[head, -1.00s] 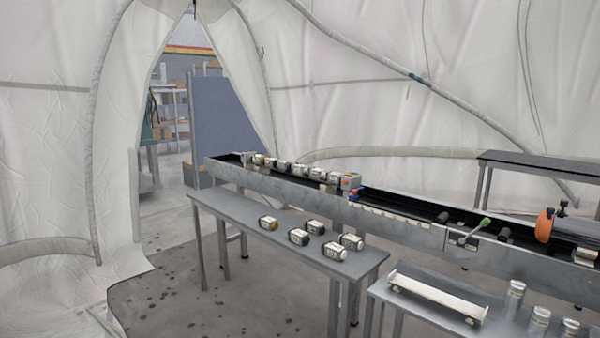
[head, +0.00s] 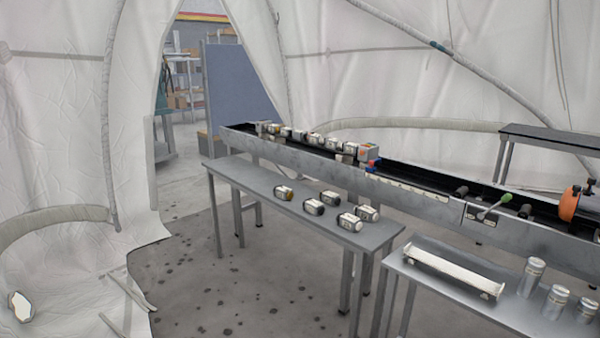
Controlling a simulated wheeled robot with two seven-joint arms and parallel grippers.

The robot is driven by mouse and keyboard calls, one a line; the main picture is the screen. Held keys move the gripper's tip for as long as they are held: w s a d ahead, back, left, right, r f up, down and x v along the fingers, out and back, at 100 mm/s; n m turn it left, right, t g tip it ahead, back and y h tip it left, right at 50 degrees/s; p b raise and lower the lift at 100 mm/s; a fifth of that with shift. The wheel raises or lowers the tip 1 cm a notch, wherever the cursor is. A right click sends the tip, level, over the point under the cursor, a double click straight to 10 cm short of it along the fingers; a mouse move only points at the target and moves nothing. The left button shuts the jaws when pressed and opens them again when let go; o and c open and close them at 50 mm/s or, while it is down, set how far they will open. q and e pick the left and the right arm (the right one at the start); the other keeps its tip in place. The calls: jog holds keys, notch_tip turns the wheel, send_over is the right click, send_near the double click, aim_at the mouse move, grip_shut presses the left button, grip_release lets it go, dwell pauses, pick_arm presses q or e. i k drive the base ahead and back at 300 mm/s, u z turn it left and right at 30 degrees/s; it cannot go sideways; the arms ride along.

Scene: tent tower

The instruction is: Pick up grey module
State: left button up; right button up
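Several small modules with pale and dark parts lie on a grey table (head: 232,178) in the middle of the head view. One at the left end (head: 284,193) has a yellowish face. Others are a module near the front (head: 314,207), a module at the front right (head: 350,222) and a module at the right (head: 368,212). I cannot tell which of them is the grey module. Neither of my grippers shows in the head view.
A long conveyor (head: 420,202) with more modules on it runs behind the table. A second table at the lower right holds a white bar (head: 454,270) and metal cylinders (head: 531,277). The floor (head: 210,270) before the first table is clear.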

aim_at(312, 138)
jog(key=u, duration=0.85)
jog(key=i, duration=1.95)
jog(key=u, duration=0.45)
jog(key=i, duration=2.2)
jog(key=z, duration=1.6)
jog(key=i, duration=1.1)
jog(key=z, duration=0.85)
